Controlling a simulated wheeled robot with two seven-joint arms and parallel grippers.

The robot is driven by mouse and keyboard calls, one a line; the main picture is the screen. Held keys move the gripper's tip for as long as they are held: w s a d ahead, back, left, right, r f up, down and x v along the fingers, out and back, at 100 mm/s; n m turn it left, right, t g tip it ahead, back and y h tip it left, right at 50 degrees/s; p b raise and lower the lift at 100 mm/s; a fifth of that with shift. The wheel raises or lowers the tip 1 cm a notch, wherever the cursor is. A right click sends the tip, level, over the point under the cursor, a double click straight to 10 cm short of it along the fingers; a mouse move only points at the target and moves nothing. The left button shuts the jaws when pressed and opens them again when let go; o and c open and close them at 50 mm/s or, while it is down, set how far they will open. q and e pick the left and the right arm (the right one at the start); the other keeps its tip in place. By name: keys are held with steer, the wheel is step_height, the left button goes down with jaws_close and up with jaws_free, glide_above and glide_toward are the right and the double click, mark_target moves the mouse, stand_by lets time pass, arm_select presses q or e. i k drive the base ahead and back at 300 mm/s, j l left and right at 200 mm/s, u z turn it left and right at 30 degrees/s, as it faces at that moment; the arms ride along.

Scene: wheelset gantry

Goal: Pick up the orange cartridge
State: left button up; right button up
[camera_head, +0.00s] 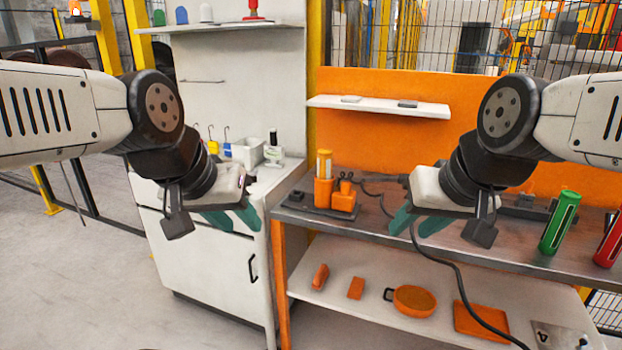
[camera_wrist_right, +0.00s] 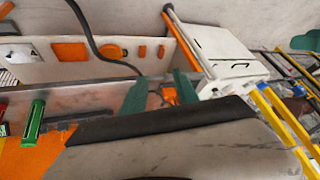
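An orange upright unit (camera_head: 323,192) with a yellow-orange, cartridge-like cylinder (camera_head: 324,163) on top stands on the left part of the metal workbench (camera_head: 375,229). I cannot tell for certain that this cylinder is the orange cartridge. In the right wrist view an orange item (camera_wrist_right: 169,95) shows between the fingertips, partly hidden. My left gripper (camera_head: 232,219) is open and empty, in front of the white cabinet, left of the orange unit. My right gripper (camera_head: 417,222) is open and empty, over the bench, right of the unit; its teal fingers also show in the right wrist view (camera_wrist_right: 160,92).
A green cartridge (camera_head: 559,223) and a red cartridge (camera_head: 609,240) stand at the bench's right. A black cable (camera_head: 462,285) hangs over the front edge. The lower shelf (camera_head: 335,290) holds several orange items. A white cabinet (camera_head: 215,260) stands left of the bench.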

mark_target(325, 158)
steer(key=i+j+z, duration=0.1)
steer(key=i+j, duration=0.85)
steer(key=j, duration=0.1)
